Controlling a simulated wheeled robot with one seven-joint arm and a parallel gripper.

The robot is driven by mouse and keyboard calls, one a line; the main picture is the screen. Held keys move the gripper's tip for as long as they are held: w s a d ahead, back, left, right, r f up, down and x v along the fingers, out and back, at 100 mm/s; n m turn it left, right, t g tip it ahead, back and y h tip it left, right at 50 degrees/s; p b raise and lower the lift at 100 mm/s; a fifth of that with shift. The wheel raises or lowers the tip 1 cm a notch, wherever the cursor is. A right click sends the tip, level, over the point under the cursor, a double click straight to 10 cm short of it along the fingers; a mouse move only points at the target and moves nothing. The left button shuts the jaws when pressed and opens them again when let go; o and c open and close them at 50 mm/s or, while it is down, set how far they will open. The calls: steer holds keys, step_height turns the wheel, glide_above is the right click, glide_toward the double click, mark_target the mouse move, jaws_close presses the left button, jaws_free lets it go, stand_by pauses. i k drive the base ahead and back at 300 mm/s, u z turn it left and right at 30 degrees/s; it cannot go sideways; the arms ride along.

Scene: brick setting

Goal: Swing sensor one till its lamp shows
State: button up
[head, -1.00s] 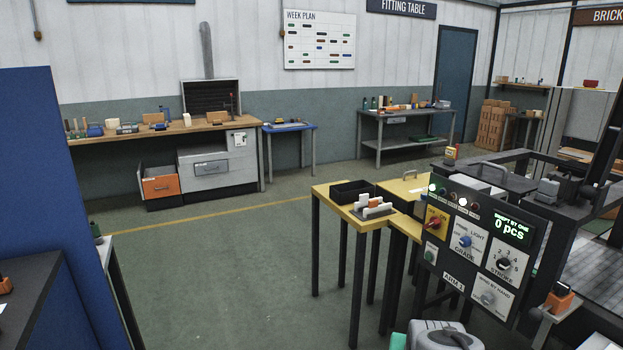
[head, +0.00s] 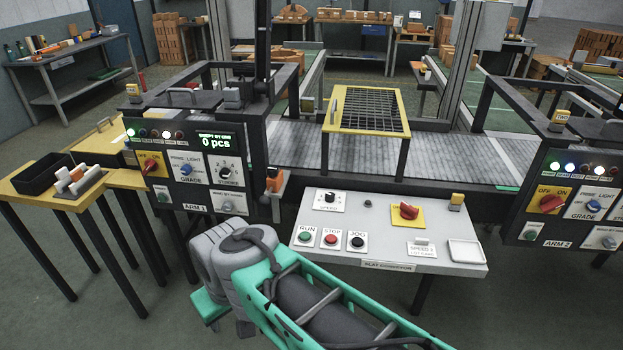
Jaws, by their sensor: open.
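The ARM 1 panel (head: 196,165) stands left of centre in the head view, with a row of small lamps on top, knobs and a green "0 pcs" display. A small orange device (head: 274,182) sits on a bracket at the panel's right edge. I cannot tell for certain which of these is sensor one, nor see a lamp lit on either. My green and grey arm crosses the bottom; my gripper is not in view.
The slat conveyor console (head: 388,232) stands at centre front, before the grey conveyor (head: 300,150) with its yellow-framed grid (head: 368,108). The ARM 2 panel (head: 575,200) is at right. A yellow table (head: 35,182) with a black tray (head: 42,172) is at left. Floor is clear at lower left.

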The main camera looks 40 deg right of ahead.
mark_target(274, 184)
steer(key=z, duration=0.35)
steer(key=k, duration=0.45)
steer(key=u, duration=0.5)
steer(key=i, duration=0.85)
steer(key=u, duration=0.85)
